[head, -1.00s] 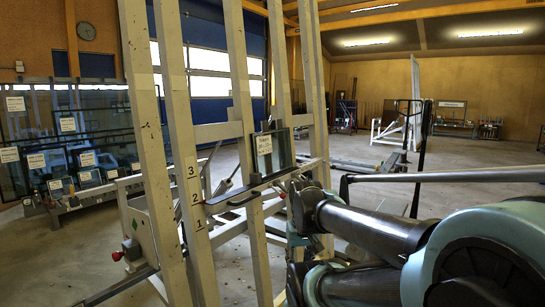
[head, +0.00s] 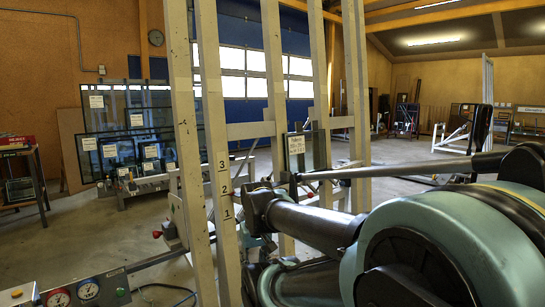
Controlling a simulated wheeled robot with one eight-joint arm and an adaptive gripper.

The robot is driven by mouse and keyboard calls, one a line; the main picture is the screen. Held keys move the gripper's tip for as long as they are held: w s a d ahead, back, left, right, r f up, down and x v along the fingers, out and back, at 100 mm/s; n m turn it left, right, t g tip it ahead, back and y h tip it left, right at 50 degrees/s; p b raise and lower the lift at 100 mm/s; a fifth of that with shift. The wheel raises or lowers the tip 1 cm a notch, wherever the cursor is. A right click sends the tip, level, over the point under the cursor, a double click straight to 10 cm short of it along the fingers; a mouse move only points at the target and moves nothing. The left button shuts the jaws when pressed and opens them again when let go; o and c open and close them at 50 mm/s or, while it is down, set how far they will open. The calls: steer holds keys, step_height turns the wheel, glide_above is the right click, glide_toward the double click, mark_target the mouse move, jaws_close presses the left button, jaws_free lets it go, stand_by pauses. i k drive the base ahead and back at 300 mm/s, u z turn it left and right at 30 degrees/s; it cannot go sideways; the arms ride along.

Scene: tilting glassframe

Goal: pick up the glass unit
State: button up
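The glass unit (head: 316,152) is a small dark-edged pane with a white paper label at its upper left. It is seen at the pale upright bars of the tilting frame (head: 214,130), right of the bar numbered 1, 2 and 3. Its lower part is partly covered by my arm, which reaches in from the right. The end of my arm is low in front of the frame, close to the glass unit in the picture. My gripper (head: 286,181) is mostly hidden there, and I cannot make out its fingers or whether it touches the pane.
A rack of large labelled glass panes (head: 130,140) stands at the back left. A control panel with gauges (head: 75,290) is at the bottom left, and a shelf (head: 25,180) at the left edge. Open concrete floor (head: 80,235) lies between them. A wheeled stand is at the far right.

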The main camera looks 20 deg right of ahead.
mark_target(304, 152)
steer(key=u, duration=2.45)
steer(key=k, duration=1.7)
steer(key=z, duration=2.1)
steer(key=i, duration=0.3)
steer(key=z, duration=0.3)
